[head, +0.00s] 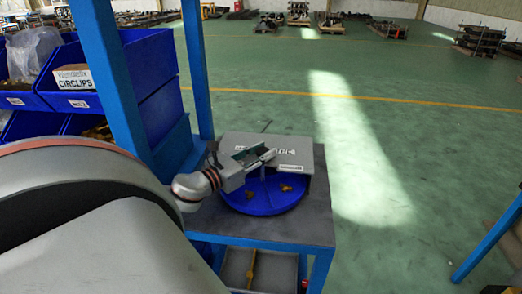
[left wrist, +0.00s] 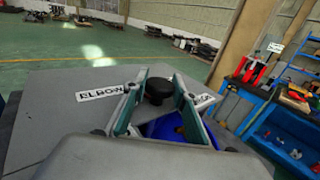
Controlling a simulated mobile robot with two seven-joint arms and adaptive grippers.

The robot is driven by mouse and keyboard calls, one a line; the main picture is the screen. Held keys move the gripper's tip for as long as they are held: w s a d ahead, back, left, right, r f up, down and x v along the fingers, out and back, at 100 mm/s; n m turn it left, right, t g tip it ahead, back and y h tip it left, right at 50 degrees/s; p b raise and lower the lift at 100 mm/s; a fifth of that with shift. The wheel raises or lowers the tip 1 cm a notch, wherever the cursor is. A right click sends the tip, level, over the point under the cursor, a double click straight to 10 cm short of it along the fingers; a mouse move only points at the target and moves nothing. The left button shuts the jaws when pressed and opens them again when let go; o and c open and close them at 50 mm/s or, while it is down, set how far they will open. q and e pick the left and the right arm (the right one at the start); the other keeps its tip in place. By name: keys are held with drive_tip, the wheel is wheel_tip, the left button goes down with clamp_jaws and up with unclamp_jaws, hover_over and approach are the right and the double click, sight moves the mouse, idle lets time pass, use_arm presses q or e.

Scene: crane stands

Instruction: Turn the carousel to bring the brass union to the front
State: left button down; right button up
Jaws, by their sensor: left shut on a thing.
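The carousel is a round blue tray (head: 262,206) with a divider, partly under a grey cover (head: 293,150), on a small table. Small brass-coloured pieces (head: 287,188) lie in its open front compartments; I cannot tell which is the union. My left gripper (head: 262,155) is over the middle of the carousel. In the left wrist view its fingers (left wrist: 158,88) are closed around a black knob (left wrist: 158,92), one on each side. A label reading ELBOW (left wrist: 100,93) shows on the cover, and a bit of the blue tray (left wrist: 155,128) shows below the fingers. My right gripper is out of view.
Open green floor lies to the right and beyond. A blue bar (head: 490,240) is at the right edge.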

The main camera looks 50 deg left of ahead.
use_arm(q)
drive_tip(key=c, duration=1.6)
unclamp_jaws()
drive_tip(key=shift+f, duration=0.1)
drive_tip(key=shift+c, duration=0.2)
drive_tip(key=shift+o, duration=0.3)
drive_tip(key=shift+s, duration=0.15)
drive_tip(key=s, duration=1.1)
drive_tip(key=shift+s, duration=0.4)
drive_tip(key=shift+d, duration=0.1)
drive_tip(key=shift+c, duration=0.5)
